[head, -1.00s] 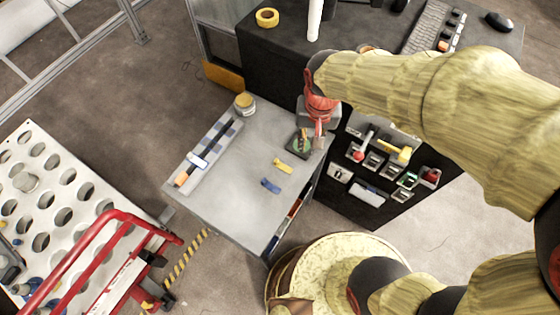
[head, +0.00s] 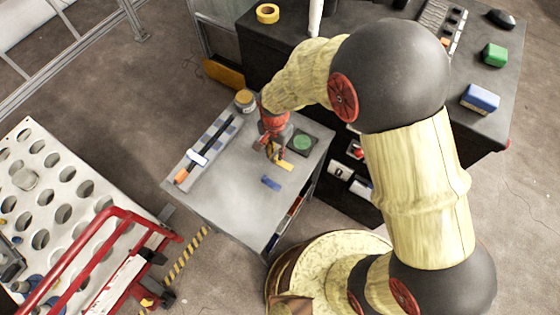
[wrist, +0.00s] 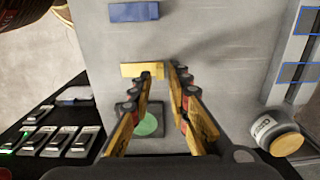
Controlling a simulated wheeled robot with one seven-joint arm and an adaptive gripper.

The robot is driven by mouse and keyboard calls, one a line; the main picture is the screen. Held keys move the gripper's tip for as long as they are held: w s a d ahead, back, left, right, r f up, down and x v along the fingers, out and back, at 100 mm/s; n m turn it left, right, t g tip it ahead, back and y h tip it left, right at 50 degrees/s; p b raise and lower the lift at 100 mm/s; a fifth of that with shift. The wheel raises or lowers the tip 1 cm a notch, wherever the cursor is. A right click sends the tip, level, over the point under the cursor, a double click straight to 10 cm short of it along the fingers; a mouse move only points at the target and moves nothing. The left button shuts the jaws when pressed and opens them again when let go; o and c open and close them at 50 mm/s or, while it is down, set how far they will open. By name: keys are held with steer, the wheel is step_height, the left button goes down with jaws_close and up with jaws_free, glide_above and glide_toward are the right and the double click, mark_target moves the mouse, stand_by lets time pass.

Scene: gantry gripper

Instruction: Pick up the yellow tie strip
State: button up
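The yellow tie strip (head: 286,165) lies flat on the grey worktable (head: 235,185). It also shows in the wrist view (wrist: 138,70), just ahead of my fingertips. My gripper (head: 273,157) is over the table right beside the strip; the wrist view shows its two fingers apart and empty (wrist: 162,73). The left finger's tip overlaps the near edge of the strip in that view, and the strip's right end lies in line with the gap. I cannot tell how high the fingertips are above the table.
A blue strip (head: 271,182) lies beyond the yellow one. A dark square block with a green disc (head: 303,143) sits near the gripper. A labelled jar (head: 245,99) and a long grey tray (head: 209,150) are at the table's left. A black cabinet stands behind.

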mark_target(276, 158)
step_height(276, 158, down, 4)
steer(key=shift+s+a+r+b, duration=0.1)
steer(key=shift+b, duration=0.25)
steer(key=c, duration=0.3)
jaws_close()
steer(key=shift+r, duration=0.1)
